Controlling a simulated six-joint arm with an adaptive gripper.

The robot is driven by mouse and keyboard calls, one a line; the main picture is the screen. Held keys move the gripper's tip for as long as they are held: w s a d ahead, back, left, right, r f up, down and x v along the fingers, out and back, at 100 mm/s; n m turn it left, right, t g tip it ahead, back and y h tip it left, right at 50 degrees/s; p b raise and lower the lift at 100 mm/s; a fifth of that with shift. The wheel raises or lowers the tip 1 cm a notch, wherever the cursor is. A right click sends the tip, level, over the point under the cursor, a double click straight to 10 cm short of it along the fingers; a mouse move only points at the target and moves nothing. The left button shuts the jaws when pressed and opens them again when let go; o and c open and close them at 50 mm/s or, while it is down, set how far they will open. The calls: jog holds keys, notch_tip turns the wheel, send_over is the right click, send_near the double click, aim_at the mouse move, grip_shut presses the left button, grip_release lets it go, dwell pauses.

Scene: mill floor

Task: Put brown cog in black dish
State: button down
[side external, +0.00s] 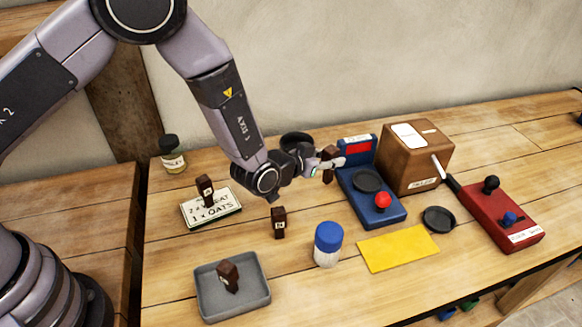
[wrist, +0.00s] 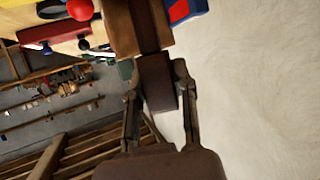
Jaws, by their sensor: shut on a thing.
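My gripper (side external: 332,165) is shut on a dark brown block (side external: 327,177), held in the air by the blue scale. In the wrist view the block (wrist: 158,86) sits between the two fingers of my gripper (wrist: 157,82). No cog teeth show on it. Similar brown blocks with small labels stand on the oats card (side external: 205,188), on the table (side external: 279,223) and in the grey tray (side external: 229,277). A small black dish (side external: 438,220) lies empty on the table at right.
The blue scale (side external: 388,216) with a red knob and the brown box (side external: 420,165) with a lever stand close to my gripper. A blue-capped jar (side external: 327,246), yellow cloth (side external: 398,248), red device (side external: 508,215), grey tray (side external: 205,307) and dark-lidded jar (side external: 172,157) also occupy the table.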

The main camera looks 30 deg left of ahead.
jog(key=w+a+r+n+y, duration=0.1)
jog(key=w+a+n+y, duration=0.3)
jog(key=w+a, duration=1.35)
jog(key=shift+t, duration=0.3)
jog(key=shift+w+d+f, duration=0.15)
jog(key=shift+f, duration=2.2)
jog(key=shift+w+d+f, duration=0.1)
jog(key=shift+d+f, duration=0.05)
jog(key=shift+f, duration=2.2)
jog(key=c, duration=0.8)
grip_release()
jog(key=shift+r, duration=0.1)
